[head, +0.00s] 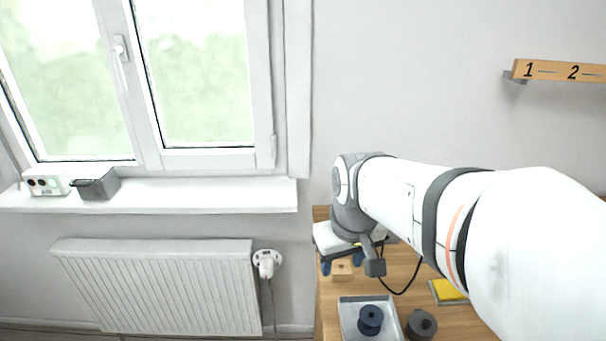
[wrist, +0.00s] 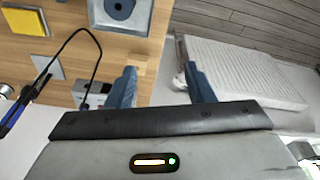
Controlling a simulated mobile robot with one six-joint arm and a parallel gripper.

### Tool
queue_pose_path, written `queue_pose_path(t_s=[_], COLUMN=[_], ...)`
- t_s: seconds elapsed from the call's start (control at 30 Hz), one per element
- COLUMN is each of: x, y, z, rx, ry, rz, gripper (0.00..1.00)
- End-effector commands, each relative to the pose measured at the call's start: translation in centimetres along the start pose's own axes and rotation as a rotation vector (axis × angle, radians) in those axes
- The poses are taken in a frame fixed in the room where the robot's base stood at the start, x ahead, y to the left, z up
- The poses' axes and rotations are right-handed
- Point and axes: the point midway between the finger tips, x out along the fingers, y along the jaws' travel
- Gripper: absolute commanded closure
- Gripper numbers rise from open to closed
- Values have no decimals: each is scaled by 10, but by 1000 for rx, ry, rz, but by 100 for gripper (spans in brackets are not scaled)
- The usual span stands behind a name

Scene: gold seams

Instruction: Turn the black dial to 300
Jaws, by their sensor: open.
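My gripper (head: 341,264) is open and points down at the left edge of the wooden table. In the wrist view its two blue fingers (wrist: 161,82) are wide apart, with nothing between them that I can see held. A pale box (wrist: 93,94) with a black cable lies beside the left finger, partly hidden by it. I cannot make out a dial or numbers on it. A small white box (head: 45,183) on the windowsill has several round coloured spots on its front, too small to tell whether one is a black dial.
A grey tray (head: 350,331) holds a dark blue spool (head: 370,318). A dark round object (head: 421,324) stands beside it. A small wooden block (head: 342,270) is near the fingers. A yellow pad (head: 447,291) lies right. A grey bin (head: 96,185) is on the sill; a radiator (head: 155,290) hangs below.

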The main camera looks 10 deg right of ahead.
Motion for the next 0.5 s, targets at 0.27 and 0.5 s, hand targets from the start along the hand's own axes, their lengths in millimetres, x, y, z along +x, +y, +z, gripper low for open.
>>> queue_pose_path(t_s=[0.27, 0.5], x=[4, 37], y=[41, 84], z=[-111, -193], rx=[-158, -298], ry=[-70, -126], rz=[-5, -25], gripper=[52, 52])
